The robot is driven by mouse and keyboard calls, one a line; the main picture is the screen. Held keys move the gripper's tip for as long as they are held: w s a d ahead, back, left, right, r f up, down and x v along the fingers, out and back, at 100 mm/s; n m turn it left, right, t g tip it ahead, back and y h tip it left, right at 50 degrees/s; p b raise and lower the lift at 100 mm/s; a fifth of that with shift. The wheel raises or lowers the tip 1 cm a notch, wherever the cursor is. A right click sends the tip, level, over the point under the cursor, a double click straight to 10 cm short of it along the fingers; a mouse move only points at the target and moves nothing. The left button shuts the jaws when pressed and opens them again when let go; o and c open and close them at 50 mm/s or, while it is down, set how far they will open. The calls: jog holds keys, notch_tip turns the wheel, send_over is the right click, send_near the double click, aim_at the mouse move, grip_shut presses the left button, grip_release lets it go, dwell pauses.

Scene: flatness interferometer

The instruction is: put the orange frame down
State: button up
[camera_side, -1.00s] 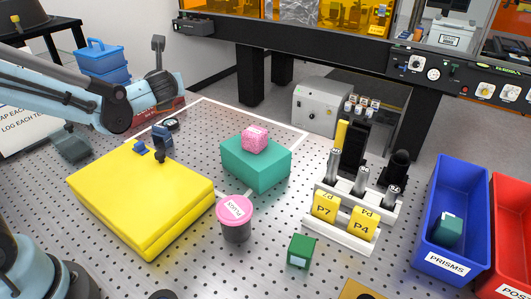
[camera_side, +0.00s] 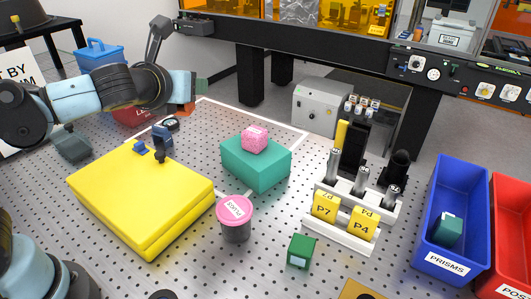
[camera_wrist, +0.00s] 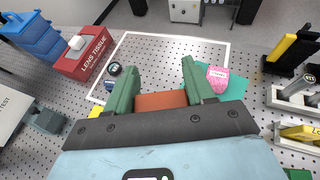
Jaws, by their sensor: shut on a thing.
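My gripper (camera_wrist: 159,68) has two green fingers. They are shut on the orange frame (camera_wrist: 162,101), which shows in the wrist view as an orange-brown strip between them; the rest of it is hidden. In the side view my gripper (camera_side: 202,86) is at the upper left, raised above the table near the white-outlined area. A small orange-red edge of the frame (camera_side: 188,108) shows just below the fingers there.
A white outline (camera_side: 270,118) marks a patch of the perforated table.

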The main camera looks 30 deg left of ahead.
notch_tip(320, 180, up, 5)
jog(key=m+h, duration=0.1)
jog(key=w+a+f+n+g+y, duration=0.2)
jog(key=w+a+f+n+y, duration=0.3)
jog(key=w+a+f, duration=0.3)
jog(key=shift+w+a+f+n+g+y, duration=0.25)
jog(key=shift+a+f+n+g+y, duration=0.5)
jog(key=shift+f, duration=2.4)
jog(key=shift+w+a+f+n+g+y, duration=0.3)
jog(key=shift+a+f+n+g, duration=0.75)
jog(key=shift+f, duration=2.1)
jog(key=shift+w+a+f+n+g+y, duration=0.25)
jog(key=shift+a+f+n+g+y, duration=0.65)
jog(key=shift+f, duration=2.25)
jog(key=shift+a+f+m+t+h, duration=0.3)
jog(key=shift+f+m+h, duration=0.1)
jog(key=shift+f, duration=0.25)
jog(key=o, duration=1.2)
